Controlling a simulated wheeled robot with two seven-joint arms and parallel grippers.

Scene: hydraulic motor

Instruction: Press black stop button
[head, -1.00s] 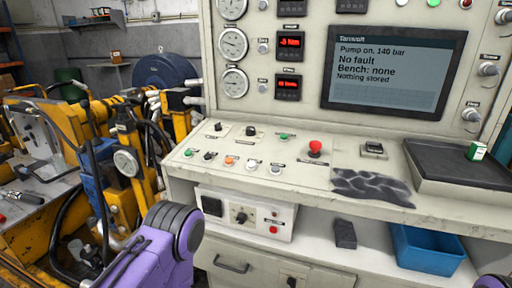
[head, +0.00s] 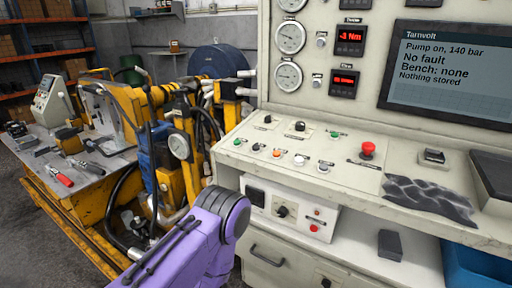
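The sloped control panel (head: 340,178) of the cream console holds a row of small buttons. A small black button (head: 257,146) sits in the front row, between a green button (head: 238,142) and an orange button (head: 277,152). Its label is too small to read. Two black knobs (head: 300,126) stand in the row behind. A purple link of my arm shows at the bottom, in front of the console and apart from the buttons. Neither gripper shows in the head view.
A red mushroom button (head: 367,149) and a dark cloth-like patch (head: 428,197) lie further right on the panel. The screen (head: 450,75) reads "Pump on, 140 bar, No fault". A yellow machine (head: 180,150) and workbench (head: 85,165) stand at the left.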

